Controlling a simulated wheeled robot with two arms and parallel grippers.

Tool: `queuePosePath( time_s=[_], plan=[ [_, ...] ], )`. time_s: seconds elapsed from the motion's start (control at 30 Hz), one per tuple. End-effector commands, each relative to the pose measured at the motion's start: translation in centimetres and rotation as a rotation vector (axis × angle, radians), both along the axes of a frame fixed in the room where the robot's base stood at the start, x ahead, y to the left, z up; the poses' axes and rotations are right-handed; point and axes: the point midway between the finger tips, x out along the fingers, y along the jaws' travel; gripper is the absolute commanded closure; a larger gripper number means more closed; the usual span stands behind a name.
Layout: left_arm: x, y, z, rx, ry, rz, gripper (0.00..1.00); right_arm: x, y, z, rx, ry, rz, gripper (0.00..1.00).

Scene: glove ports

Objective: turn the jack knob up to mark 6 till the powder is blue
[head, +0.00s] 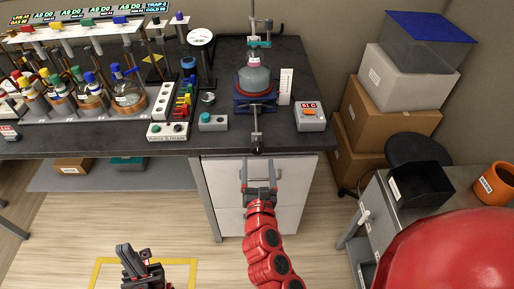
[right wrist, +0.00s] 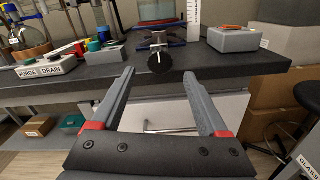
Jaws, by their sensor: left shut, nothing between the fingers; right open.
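The jack (head: 255,103) is a blue and red stand at the bench's front, with a round flask (head: 254,77) above it. The flask's contents look greyish; the powder's exact colour is hard to tell. The jack's black knob (head: 257,150) sticks out past the bench edge on a rod. It also shows in the right wrist view (right wrist: 159,62). A white upright scale (head: 285,87) stands right of the jack; its marks are too small to read. My right gripper (head: 259,168) is open and empty, short of the knob and lined up with it. My left gripper (head: 127,255) is shut and empty, low at left.
A grey box with an orange-red switch (head: 310,116) sits right of the jack. A purge/drain button box (head: 167,131) and a grey box with a green button (head: 213,121) sit left. White drawers (head: 283,170) lie below the bench. A side cart (head: 375,209) stands at right.

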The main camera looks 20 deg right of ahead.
Motion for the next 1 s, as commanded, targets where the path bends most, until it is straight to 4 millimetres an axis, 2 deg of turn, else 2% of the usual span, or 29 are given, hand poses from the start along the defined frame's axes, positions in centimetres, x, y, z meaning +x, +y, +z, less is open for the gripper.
queuePosePath(
  time_s=[0.03,0.1,0.3,0.47,0.7,0.77,1.0],
  plan=[
    [0.0,0.0,0.6,0.000,0.000,0.000,1.00,1.2,-0.5,0.6,0.004,-0.006,-0.006,0.22],
    [0.0,0.0,0.9,0.000,0.000,0.000,1.00,2.5,-0.9,0.4,0.004,-0.001,-0.006,0.22],
    [0.0,0.0,1.4,0.000,0.000,0.000,1.00,5.2,-1.5,0.2,0.002,-0.003,-0.001,0.22],
    [0.0,0.0,1.5,0.000,0.000,0.000,1.00,6.0,-1.7,0.1,0.001,-0.001,0.001,0.22],
    [0.0,0.0,1.4,0.000,0.000,0.000,1.00,6.1,-1.7,0.1,0.001,-0.002,0.003,0.22],
    [0.0,0.0,1.4,0.000,0.000,0.000,1.00,6.1,-1.7,0.1,0.001,-0.002,0.003,0.31],
    [0.0,0.0,1.4,0.000,0.000,0.000,1.00,6.1,-1.7,0.1,0.001,-0.002,0.003,0.75]
  ],
)
